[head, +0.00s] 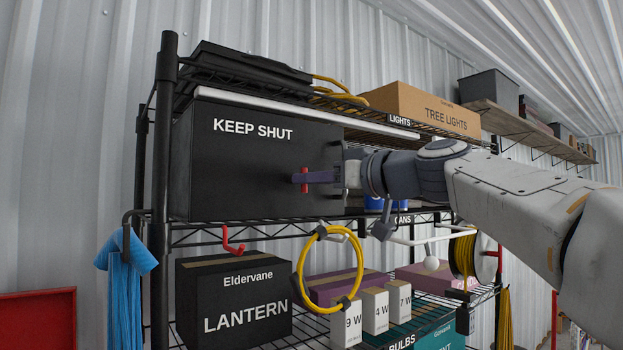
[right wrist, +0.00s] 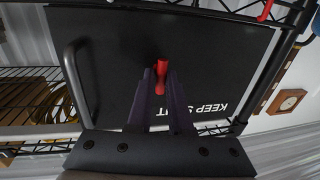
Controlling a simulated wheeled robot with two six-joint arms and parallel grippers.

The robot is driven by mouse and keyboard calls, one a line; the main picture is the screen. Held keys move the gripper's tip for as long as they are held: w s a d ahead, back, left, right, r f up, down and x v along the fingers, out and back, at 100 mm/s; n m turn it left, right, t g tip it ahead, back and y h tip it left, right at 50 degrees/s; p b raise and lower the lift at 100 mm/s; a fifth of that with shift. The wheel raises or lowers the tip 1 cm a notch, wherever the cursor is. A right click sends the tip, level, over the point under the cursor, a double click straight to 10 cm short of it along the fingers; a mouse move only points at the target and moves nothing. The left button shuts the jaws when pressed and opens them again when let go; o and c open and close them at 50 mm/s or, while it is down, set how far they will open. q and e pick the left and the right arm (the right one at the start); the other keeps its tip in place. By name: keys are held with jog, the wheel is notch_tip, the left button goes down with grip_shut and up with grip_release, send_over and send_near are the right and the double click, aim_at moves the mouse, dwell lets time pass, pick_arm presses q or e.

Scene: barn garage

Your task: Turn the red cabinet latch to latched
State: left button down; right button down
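The red cabinet latch (head: 304,174) is on the front of the black cabinet (head: 240,190) marked KEEP SHUT. Its handle looks about upright in the head view. It also shows in the right wrist view (right wrist: 161,70), between my fingertips. My right gripper (head: 308,179) reaches in from the right, level with the latch. Its two dark fingers (right wrist: 160,80) lie on both sides of the red handle and look closed on it; the fingers hide part of the latch. The cabinet door is shut. My left gripper is not in view.
The cabinet stands on a black wire shelf rack (head: 163,120). A red hook (head: 233,243) and a yellow cable coil (head: 328,270) hang below it. A LANTERN box (head: 235,300) sits lower. A bar handle (right wrist: 75,85) stands out from the door beside my fingers.

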jog(key=shift+f+m+b, duration=0.2)
jog(key=shift+m+b, duration=0.6)
jog(key=shift+b, duration=0.2)
jog(key=shift+f+m+t+y+b, duration=0.1)
jog(key=shift+m+t+y+b, duration=0.2)
jog(key=shift+m+b, duration=0.85)
jog(key=m+t+b, duration=0.1)
jog(key=m+b, duration=0.1)
jog(key=m, duration=0.3)
jog(key=m+t+b, duration=0.1)
jog(key=m, duration=0.2)
jog(key=shift+s+m+b, duration=0.1)
jog(key=shift+m+b, duration=0.2)
jog(key=shift+m, duration=0.85)
jog(key=m+h, duration=0.1)
jog(key=m, duration=0.2)
jog(key=m+t+h, duration=0.1)
jog(key=m, duration=0.1)
jog(key=shift+m+t, duration=0.3)
jog(key=shift+m, duration=0.1)
jog(key=c, duration=0.8)
grip_release()
jog(key=shift+c, duration=0.2)
